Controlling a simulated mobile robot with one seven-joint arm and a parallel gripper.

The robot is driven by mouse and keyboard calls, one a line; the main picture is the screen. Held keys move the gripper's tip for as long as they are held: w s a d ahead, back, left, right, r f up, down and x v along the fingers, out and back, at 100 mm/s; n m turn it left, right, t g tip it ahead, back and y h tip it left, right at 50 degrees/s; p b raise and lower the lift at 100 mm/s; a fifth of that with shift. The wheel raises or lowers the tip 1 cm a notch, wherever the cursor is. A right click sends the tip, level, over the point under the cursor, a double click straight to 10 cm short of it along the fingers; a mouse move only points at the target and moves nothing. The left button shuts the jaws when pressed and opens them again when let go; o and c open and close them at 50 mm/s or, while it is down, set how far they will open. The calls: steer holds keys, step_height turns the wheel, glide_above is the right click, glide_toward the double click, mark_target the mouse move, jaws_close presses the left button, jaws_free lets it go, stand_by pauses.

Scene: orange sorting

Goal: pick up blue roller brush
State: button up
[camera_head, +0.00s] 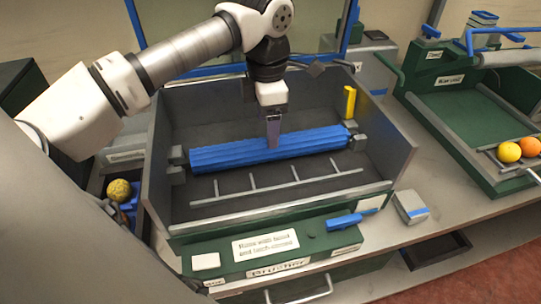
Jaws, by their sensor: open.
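The blue roller brush (225,155) lies across the inside of the grey brusher box, between grey mounts at both side walls. It is long, ribbed and slightly tilted in the picture. My gripper (273,143) points down over the middle of the brush, with its fingers at or just in front of the brush's surface. The fingers hide a small part of the brush. The picture does not show whether they touch it. My gripper is open.
Grey box walls (398,150) surround the brush. A metal rack (300,187) lies in front of it. A yellow cylinder (349,101) stands at the back right corner. A green machine (455,105) with oranges (509,152) is at the right. A yellow fruit (119,190) is at the left.

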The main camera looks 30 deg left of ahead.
steer(key=f+b, duration=0.2)
steer(key=f, duration=0.1)
steer(key=f+b, duration=0.1)
steer(key=f, duration=0.1)
steer(key=shift+w+d+f, duration=0.15)
steer(key=shift+d, duration=0.15)
steer(key=c, duration=0.9)
steer(key=shift+c, duration=0.5)
steer(key=shift+r, duration=0.2)
